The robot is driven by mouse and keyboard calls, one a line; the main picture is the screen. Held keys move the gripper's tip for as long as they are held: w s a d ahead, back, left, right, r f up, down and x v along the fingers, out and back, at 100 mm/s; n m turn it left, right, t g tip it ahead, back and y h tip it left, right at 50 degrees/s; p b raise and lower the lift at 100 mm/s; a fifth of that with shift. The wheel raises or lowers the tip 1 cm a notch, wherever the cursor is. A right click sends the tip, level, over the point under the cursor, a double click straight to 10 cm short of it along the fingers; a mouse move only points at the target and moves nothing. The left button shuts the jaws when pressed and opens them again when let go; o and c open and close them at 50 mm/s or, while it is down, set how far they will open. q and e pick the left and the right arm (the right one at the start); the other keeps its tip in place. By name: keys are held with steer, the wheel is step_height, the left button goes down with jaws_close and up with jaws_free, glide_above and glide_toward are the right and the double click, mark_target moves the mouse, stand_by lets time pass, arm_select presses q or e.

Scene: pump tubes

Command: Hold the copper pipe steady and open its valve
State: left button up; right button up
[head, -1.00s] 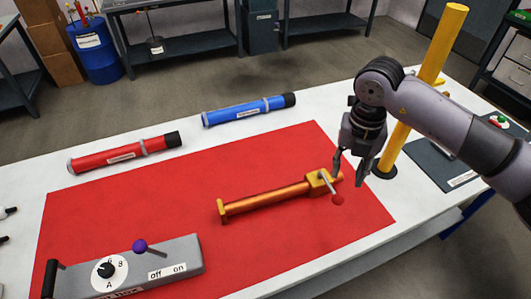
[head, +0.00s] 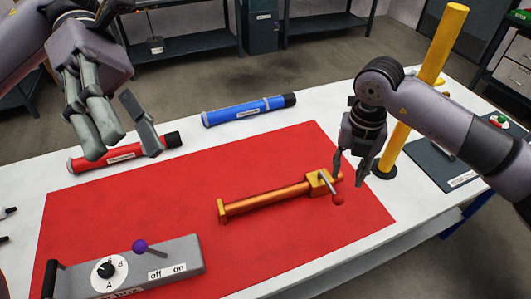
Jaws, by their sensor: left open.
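The copper pipe (head: 262,201) lies on the red mat (head: 150,213), running from a flanged left end to a brass valve block (head: 318,182) at its right end. The valve's grey lever (head: 327,185) angles down to a red ball knob (head: 338,201). My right gripper (head: 350,172) hangs just right of the valve block, fingers pointing down and spread, with nothing between them. I cannot tell whether its left finger touches the block. My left gripper (head: 125,148) is open and empty at the upper left, in front of the red tube (head: 85,163) and partly hiding it.
A blue tube (head: 240,112) lies behind the mat. A grey control box (head: 185,255) with a dial and purple-knobbed lever stands front left. A yellow post (head: 440,45) rises behind my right arm. The mat's middle left is clear.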

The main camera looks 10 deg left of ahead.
arm_select(q)
steer(key=w+d+f+n+t+y, duration=0.1)
steer(key=w+d+f+t+y, duration=0.15)
steer(key=w+f, duration=0.45)
steer(key=w+d+f+n+t+y, duration=0.25)
steer(key=w+d+f, duration=0.2)
steer(key=f, duration=0.45)
steer(key=t+y, duration=0.4)
steer(key=y, duration=0.1)
glide_toward(266, 194)
step_height(266, 194, down, 12)
steer(key=shift+s+a+r, duration=0.1)
steer(key=shift+a+r, duration=0.05)
steer(key=shift+r, duration=0.05)
jaws_close()
